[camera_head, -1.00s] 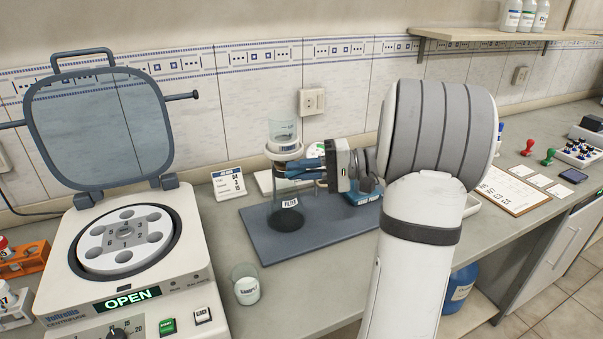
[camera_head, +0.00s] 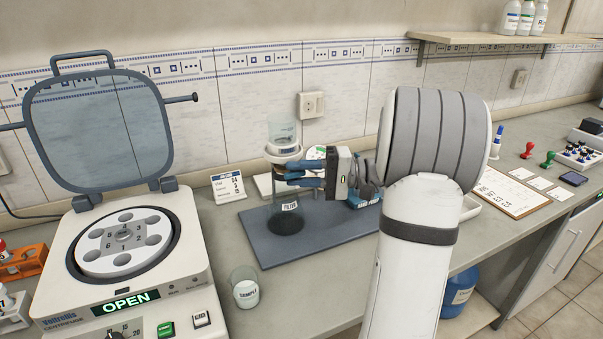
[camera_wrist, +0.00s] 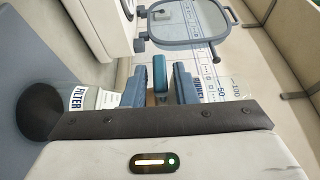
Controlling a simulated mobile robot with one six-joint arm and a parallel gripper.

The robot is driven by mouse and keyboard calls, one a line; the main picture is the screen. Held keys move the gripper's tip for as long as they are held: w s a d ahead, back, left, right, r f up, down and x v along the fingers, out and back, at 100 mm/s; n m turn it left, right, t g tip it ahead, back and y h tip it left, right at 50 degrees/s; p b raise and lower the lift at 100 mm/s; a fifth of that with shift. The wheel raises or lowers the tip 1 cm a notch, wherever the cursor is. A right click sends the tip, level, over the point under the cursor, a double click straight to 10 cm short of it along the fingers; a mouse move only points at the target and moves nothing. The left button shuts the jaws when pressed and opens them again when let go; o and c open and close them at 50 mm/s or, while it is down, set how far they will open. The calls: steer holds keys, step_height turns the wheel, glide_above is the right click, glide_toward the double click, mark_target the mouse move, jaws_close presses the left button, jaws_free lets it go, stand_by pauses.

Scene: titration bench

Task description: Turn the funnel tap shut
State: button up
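The glass funnel (camera_head: 282,129) stands upright in a ring holder above the blue-grey mat. Its tap is at the level of my gripper (camera_head: 290,173), below the ring, largely covered by the blue fingers. In the wrist view, a teal tap handle (camera_wrist: 159,75) shows between my two blue fingers, with narrow gaps seeming to show on both sides. My gripper reaches in from the right, with its fingers apart around the handle. Under the funnel stands a vessel labelled FILTER (camera_head: 290,206), dark at its base. The tap's inner passage is hidden.
An open centrifuge (camera_head: 125,245) stands at the left, its lid raised. A SAMPLE beaker (camera_head: 246,293) stands in front of the mat (camera_head: 325,232). A small card (camera_head: 228,187) stands behind it at left. The wall is close behind the funnel.

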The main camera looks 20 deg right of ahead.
steer(key=shift+o, duration=0.8)
steer(key=v, duration=0.7)
steer(key=shift+d, duration=0.4)
